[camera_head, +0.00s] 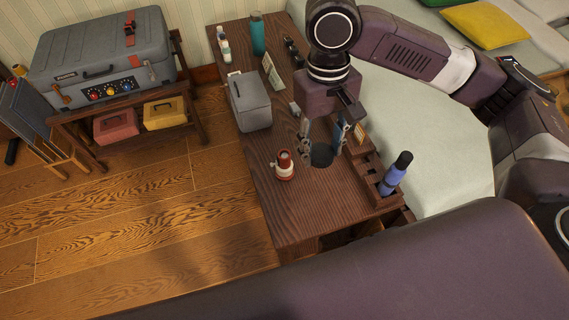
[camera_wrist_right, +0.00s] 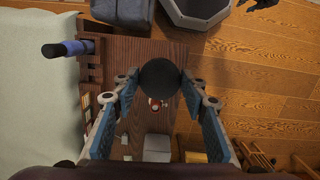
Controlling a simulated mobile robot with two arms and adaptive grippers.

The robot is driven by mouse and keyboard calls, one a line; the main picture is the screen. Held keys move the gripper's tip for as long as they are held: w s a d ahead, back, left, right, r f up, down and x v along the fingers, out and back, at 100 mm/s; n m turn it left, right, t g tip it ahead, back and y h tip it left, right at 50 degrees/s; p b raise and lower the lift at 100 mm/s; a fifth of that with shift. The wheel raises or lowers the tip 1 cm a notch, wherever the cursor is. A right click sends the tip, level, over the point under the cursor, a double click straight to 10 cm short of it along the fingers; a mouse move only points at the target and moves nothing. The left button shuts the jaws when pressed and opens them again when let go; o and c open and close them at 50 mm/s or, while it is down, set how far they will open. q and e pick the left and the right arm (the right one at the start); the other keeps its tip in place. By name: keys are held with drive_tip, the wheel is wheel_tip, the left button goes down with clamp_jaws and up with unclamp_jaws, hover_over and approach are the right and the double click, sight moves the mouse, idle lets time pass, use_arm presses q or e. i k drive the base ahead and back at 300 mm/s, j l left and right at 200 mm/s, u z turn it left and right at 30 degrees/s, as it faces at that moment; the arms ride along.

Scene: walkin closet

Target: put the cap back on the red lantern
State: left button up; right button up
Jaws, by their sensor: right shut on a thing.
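The red lantern (camera_head: 284,165), red with pale bands, stands upright on the dark wooden bench, near its left edge. My right gripper (camera_head: 321,147) is above the bench, to the right of the lantern. It is shut on a dark round cap (camera_head: 321,155), held between its fingertips. In the right wrist view the cap (camera_wrist_right: 159,78) sits between the two blue-padded fingers, and the lantern (camera_wrist_right: 155,104) shows just below it, partly hidden. The cap is apart from the lantern in the head view. My left gripper is not in view.
A wooden rack (camera_head: 383,197) with a blue, black-topped bottle (camera_head: 395,174) is on the bench's right side. A grey box (camera_head: 250,101), a teal bottle (camera_head: 257,34) and a white bottle (camera_head: 224,45) stand farther back. Bare bench top lies in front of the lantern.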

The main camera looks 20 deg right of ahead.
sight(286, 172)
drive_tip(key=i+j, duration=0.8)
drive_tip(key=z, duration=1.45)
